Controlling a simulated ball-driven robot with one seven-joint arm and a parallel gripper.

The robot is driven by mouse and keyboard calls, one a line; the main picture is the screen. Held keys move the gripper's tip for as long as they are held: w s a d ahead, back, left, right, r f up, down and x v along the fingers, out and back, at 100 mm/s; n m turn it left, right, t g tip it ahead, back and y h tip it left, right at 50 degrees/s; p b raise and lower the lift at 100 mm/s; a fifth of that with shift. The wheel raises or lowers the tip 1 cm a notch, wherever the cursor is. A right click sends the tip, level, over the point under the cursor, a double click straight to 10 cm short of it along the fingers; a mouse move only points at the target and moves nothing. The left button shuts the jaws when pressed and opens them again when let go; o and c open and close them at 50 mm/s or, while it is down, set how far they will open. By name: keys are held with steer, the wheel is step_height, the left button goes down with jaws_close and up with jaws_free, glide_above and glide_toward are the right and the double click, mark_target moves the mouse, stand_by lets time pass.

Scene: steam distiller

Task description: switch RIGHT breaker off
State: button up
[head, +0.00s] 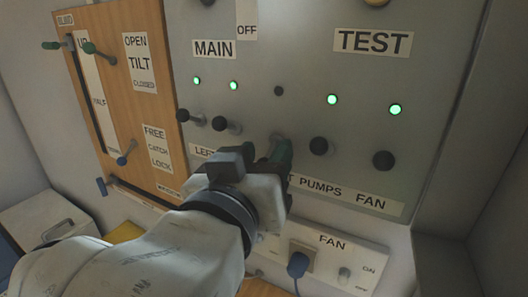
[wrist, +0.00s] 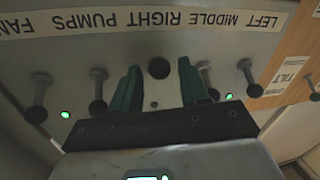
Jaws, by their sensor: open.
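The RIGHT breaker is a dark round-tipped lever (wrist: 159,68) on the grey panel (head: 300,70). In the wrist view, its tip is between the two green fingers of my open gripper (wrist: 159,80), with gaps on both sides. In the head view, my gripper (head: 277,150) is at the panel and mostly hides this lever. The small lamp (head: 279,91) above it is dark. The RIGHT label (wrist: 156,19) shows upside down in the wrist view; the gripper mostly covers it in the head view.
The left lever (head: 197,117) and middle lever (head: 220,123) stick out left of my gripper, and the pumps lever (head: 319,146) and fan lever (head: 383,160) right of it. Their lamps glow green. A wooden panel (head: 120,100) with small handles is at left; a FAN plug (head: 298,264) sits below.

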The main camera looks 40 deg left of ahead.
steer(key=shift+s+r, duration=0.1)
steer(key=shift+s, duration=0.05)
steer(key=b+v, duration=0.3)
steer(key=v, duration=0.7)
steer(key=shift+s+d, duration=0.2)
steer(key=shift+s, duration=0.1)
